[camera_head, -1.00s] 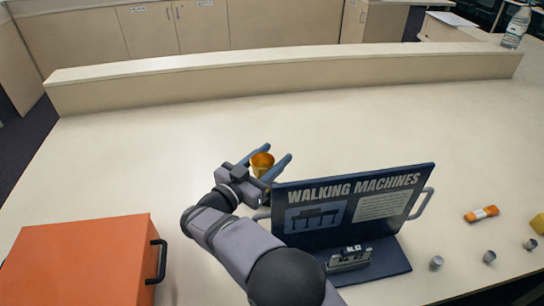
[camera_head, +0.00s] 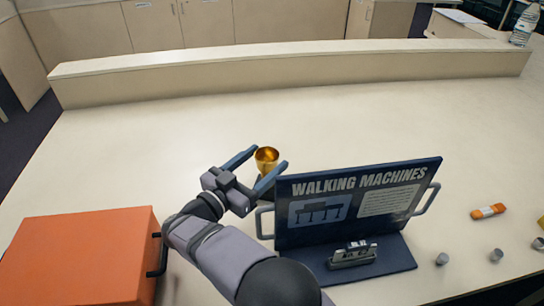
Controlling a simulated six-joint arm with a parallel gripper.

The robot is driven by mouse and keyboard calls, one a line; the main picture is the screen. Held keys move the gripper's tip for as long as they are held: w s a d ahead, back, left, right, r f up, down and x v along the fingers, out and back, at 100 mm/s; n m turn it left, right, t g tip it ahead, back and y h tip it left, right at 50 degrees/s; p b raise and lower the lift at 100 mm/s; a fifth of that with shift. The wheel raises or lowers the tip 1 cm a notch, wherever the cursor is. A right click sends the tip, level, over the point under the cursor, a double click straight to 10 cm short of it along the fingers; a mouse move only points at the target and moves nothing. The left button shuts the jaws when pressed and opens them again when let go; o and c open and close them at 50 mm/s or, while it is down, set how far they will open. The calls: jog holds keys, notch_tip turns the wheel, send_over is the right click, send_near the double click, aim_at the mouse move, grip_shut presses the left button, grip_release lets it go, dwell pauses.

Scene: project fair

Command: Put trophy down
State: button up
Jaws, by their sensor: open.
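The trophy (camera_head: 266,158) is a small gold cup, upright, behind the left end of the display board. Its lower part is partly hidden by my gripper. My gripper (camera_head: 268,163) is open, with its two blue-grey fingers spread. The cup shows just beyond and between the fingertips, and I see a gap between it and the fingers. I cannot clearly see the cup's base.
The dark "WALKING MACHINES" board (camera_head: 358,204) with side handles stands close to the right of my gripper, a small model (camera_head: 352,255) on its base. An orange box (camera_head: 80,257) is at left. An orange-labelled item (camera_head: 488,211) and small metal cylinders (camera_head: 442,259) lie right. The table behind the trophy is clear.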

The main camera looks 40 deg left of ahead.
jog(key=shift+s+a, duration=0.1)
jog(key=shift+s, duration=1.1)
